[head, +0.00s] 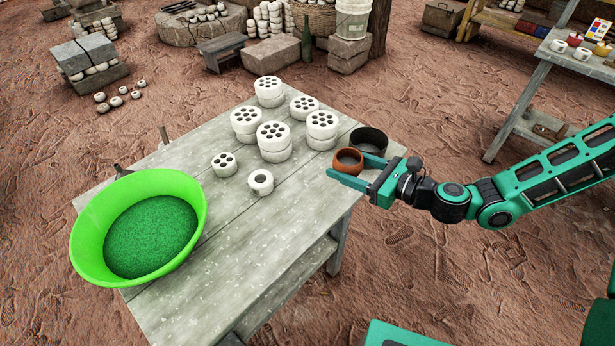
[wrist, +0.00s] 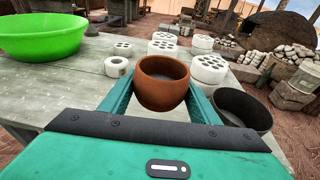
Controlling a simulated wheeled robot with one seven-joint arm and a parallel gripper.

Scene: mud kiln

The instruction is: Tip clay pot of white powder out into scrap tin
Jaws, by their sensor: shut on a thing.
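A small brown clay pot (head: 347,162) is between the two fingers of my gripper (head: 352,170), which is shut on it. The pot is upright, near the right corner of the table. In the wrist view the clay pot (wrist: 162,84) shows between both green fingers, with a pale greyish surface inside. Whether it touches the table is hard to tell. The dark scrap tin (head: 369,141) stands just behind and beside the pot. In the wrist view the tin (wrist: 242,110) is to the right of the right finger, open at the top; its inside looks dark.
A bright green basin (head: 140,183) holding green granules stands at the table's left end. White stacked moulds with holes (head: 273,138) and a small white ring (head: 260,182) are on the grey table (head: 262,235). The table's front right part is clear.

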